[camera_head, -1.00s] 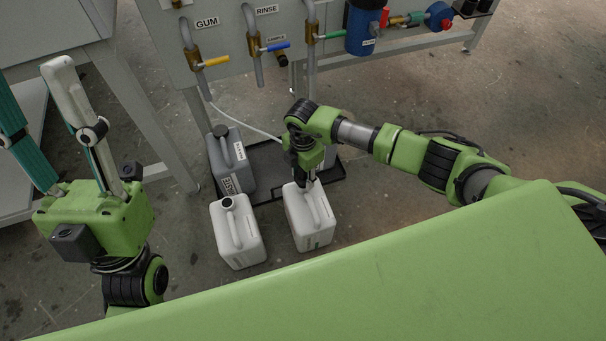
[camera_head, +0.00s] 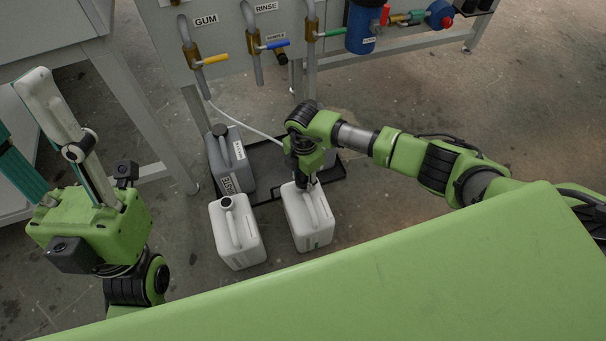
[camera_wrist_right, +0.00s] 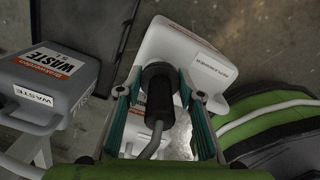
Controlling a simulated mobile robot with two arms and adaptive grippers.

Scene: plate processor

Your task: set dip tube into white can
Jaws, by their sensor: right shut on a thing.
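A white can (camera_head: 309,232) stands upright under my right gripper (camera_head: 305,182). It also shows in the right wrist view (camera_wrist_right: 198,58). My right gripper is shut on the dip tube's dark cap (camera_wrist_right: 158,88), with a grey tube bending out of it towards the camera. The cap is at the top of the white can; I cannot tell whether it is seated, and any part of the tube below it is hidden. A second white can (camera_head: 238,243) with a dark open mouth stands to the left. My left gripper (camera_head: 22,125) is raised at the left, fingers apart and empty.
A grey waste can (camera_head: 230,165) stands on a black tray (camera_head: 268,158) behind the white cans. A pale hose (camera_head: 240,122) runs from the machine towards my right gripper. Valves and pipes hang above. Open floor (camera_head: 440,110) lies to the right.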

